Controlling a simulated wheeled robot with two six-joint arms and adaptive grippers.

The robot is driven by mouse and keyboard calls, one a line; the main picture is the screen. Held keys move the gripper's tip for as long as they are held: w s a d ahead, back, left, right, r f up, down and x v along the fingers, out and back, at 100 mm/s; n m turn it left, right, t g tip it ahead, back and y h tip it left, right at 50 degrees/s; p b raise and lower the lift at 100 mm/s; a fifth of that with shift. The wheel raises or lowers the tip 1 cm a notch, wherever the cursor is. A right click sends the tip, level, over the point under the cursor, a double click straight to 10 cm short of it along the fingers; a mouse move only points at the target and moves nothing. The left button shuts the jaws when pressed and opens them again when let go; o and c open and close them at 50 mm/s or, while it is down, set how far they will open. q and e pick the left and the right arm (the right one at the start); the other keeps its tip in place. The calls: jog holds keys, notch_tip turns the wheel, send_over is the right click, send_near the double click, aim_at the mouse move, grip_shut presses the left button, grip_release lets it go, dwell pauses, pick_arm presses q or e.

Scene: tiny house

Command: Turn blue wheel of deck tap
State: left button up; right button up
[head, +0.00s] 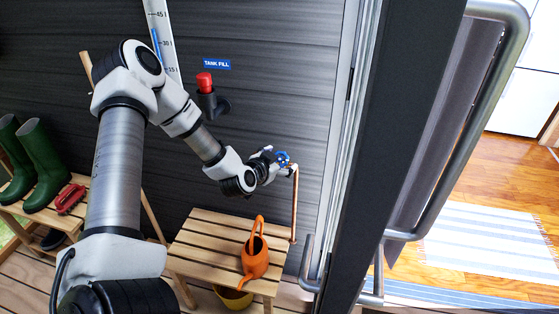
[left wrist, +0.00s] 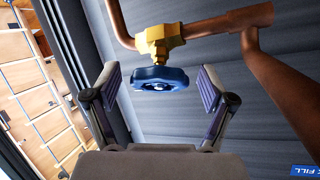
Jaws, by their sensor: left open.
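The blue wheel (head: 282,158) of the deck tap sits on the dark wall, above a slatted wooden bench. In the left wrist view the blue wheel (left wrist: 160,78) shows under a brass valve body (left wrist: 158,42) on a copper pipe (left wrist: 205,27). My left gripper (head: 272,158) is at the tap in the head view. In the left wrist view my left gripper (left wrist: 160,82) is open, with one finger on each side of the wheel and a gap on both sides. Whether the wheel is fully between the fingertips in depth is hard to tell. My right gripper is not in view.
An orange watering can (head: 256,258) stands on the wooden bench (head: 205,240) below the tap. A copper pipe (head: 295,205) runs down beside it. A door frame with a grab rail (head: 500,120) is at right. Green boots (head: 45,160) stand at left. A red-capped fitting (head: 206,84) is above.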

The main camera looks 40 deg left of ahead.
pick_arm(q)
jog(key=c, duration=1.2)
jog(key=shift+d+f, duration=0.1)
jog(key=shift+f+n+y+b, duration=0.1)
jog(key=shift+n+y+b, duration=1.05)
jog(key=shift+n, duration=0.75)
jog(key=n+g+y+b, duration=0.1)
jog(key=n, duration=0.2)
jog(key=shift+y, duration=0.35)
jog(key=shift+n+g+y+b, duration=0.3)
jog(key=shift+n+y+b, duration=0.15)
jog(key=shift+n, duration=0.55)
jog(key=o, duration=1.2)
